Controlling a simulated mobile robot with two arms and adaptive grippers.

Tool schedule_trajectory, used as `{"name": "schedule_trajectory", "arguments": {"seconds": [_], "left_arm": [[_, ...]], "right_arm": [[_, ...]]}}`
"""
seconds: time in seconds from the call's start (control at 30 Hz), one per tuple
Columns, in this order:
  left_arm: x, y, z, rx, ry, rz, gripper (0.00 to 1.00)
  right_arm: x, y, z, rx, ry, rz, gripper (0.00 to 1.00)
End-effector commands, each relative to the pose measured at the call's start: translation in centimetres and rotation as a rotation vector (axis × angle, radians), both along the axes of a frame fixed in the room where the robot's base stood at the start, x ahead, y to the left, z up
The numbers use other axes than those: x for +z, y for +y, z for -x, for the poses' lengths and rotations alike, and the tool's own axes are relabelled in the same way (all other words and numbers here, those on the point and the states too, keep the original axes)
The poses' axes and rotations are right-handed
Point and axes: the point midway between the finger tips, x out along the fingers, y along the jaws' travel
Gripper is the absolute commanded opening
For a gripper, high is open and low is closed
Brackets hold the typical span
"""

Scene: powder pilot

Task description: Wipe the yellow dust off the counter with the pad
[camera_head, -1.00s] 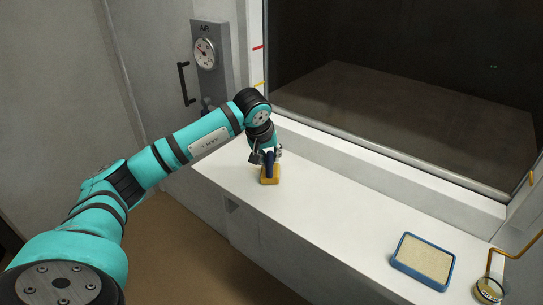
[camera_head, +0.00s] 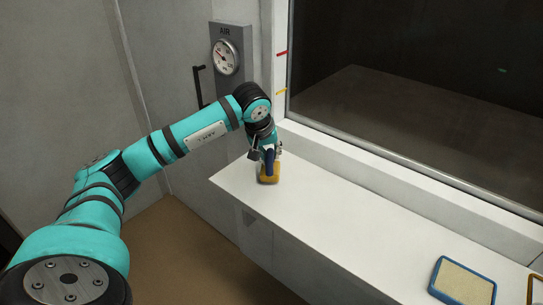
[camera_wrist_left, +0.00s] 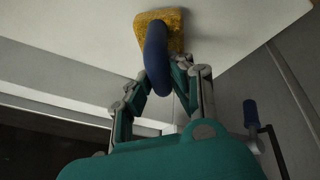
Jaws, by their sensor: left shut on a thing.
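The pad (camera_head: 269,178) is a yellow block with a dark blue arched handle. It is at the left end of the white counter (camera_head: 340,215) and appears to rest on its top. My left gripper (camera_head: 266,154) is above the pad and shut on its handle. The left wrist view shows the yellow pad (camera_wrist_left: 172,22) and the blue handle (camera_wrist_left: 157,58) between the fingers (camera_wrist_left: 168,80). I cannot make out any yellow dust on the visible counter top; the surface under the pad is hidden. My right gripper is not in view.
A blue-rimmed tray (camera_head: 437,284) with a beige inside stands at the counter's right part. A window (camera_head: 420,95) runs behind the counter. An air gauge (camera_head: 226,57) and a door handle (camera_head: 199,86) are at the back left. The counter between pad and tray is clear.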

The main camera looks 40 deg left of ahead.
Motion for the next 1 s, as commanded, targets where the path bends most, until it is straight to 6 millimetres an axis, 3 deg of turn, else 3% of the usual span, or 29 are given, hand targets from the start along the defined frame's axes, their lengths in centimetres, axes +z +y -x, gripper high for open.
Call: {"name": "schedule_trajectory", "arguments": {"seconds": [0.03,0.6,1.0], "left_arm": [[1.0,0.0,0.0,0.001,-0.005,0.000,0.00],[6.0,0.5,1.1,0.014,-0.006,-0.001,0.00],[6.3,0.5,1.2,0.016,-0.005,0.000,0.00]], "right_arm": [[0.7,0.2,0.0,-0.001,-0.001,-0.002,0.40],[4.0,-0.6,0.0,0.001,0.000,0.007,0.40],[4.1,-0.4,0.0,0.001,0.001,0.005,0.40]]}}
